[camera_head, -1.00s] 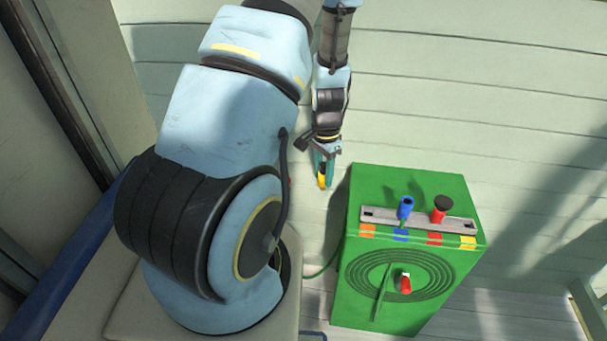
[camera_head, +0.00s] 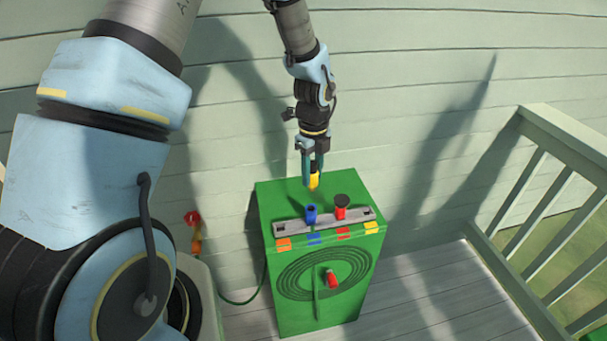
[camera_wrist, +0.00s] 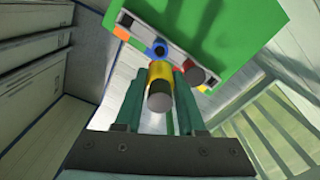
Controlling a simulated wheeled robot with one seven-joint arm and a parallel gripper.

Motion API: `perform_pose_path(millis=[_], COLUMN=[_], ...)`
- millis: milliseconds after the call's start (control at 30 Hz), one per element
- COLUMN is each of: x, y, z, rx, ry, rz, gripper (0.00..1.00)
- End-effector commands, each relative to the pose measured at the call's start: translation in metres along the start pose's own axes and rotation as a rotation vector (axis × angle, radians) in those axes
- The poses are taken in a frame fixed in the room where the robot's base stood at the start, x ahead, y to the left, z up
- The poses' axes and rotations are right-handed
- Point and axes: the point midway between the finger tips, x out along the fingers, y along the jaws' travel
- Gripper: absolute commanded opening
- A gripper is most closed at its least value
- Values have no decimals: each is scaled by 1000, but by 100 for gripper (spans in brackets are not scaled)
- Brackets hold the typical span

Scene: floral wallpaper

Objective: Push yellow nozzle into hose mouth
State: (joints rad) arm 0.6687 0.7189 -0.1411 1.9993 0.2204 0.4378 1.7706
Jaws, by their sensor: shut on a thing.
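My gripper (camera_head: 313,172) is shut on the yellow nozzle (camera_head: 314,182) and holds it pointing down, above the back part of the green box's top. In the wrist view the yellow nozzle (camera_wrist: 161,77) with a dark grey end sits between the teal fingers (camera_wrist: 161,95). A blue open-topped tube (camera_head: 311,215) stands in a grey slotted rail on the box, just below and in front of the nozzle in the head view. It shows beyond the nozzle in the wrist view (camera_wrist: 157,48). Nozzle and tube look apart. I cannot tell for sure which part is the hose mouth.
A red-and-orange fitting (camera_head: 194,230) stands left. A railing (camera_head: 555,200) borders the right.

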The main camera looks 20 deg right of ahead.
Motion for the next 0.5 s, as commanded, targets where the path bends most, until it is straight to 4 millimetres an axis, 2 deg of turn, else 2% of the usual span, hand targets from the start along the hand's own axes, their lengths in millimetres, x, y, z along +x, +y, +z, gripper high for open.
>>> perform_pose_path(millis=[333, 500], x=[-4, 10], y=[0, 0], z=[1, 1], rx=[-5, -6], ry=[-1, -1], rz=[0, 0], gripper=[0, 0])
